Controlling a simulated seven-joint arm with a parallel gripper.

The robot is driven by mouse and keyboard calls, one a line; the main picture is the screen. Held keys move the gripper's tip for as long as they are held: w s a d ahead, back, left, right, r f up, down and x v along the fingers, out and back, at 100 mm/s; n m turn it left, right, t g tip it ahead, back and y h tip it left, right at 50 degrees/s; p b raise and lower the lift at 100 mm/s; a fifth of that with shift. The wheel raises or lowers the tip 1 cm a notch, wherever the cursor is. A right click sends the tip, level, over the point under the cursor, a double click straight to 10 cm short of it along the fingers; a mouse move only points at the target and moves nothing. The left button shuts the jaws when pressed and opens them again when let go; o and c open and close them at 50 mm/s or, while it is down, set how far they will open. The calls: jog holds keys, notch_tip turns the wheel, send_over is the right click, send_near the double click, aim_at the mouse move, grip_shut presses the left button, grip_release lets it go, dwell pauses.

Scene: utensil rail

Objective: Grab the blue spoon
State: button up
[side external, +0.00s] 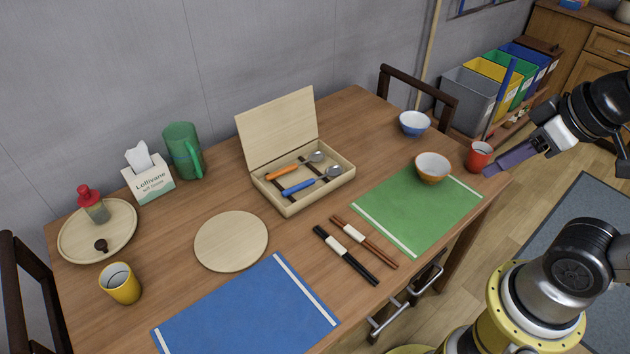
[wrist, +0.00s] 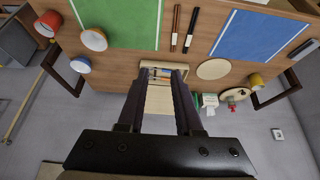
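The blue spoon (side external: 311,181) lies in an open wooden box (side external: 292,208) in the middle of the table, its blue handle toward the left and its metal bowl toward the right. An orange-handled spoon (side external: 288,170) lies behind it in the same box. My gripper (side external: 510,155) is past the table's right end in the side view, well away from the box. In the wrist view its two dark fingers (wrist: 160,74) are apart with nothing between them. The box (wrist: 159,98) shows beyond them, the spoons small and partly hidden.
The box's raised lid (side external: 277,128) stands at its back. A white-and-brown bowl (side external: 432,168), a blue bowl (side external: 414,124) and a red mug (side external: 478,156) stand at the right. Chopsticks (side external: 345,254) and a round board (side external: 231,241) lie in front.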

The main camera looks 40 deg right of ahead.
jog(key=shift+o, duration=0.2)
dwell(0.3)
jog(key=o, duration=0.3)
jog(key=shift+o, duration=0.2)
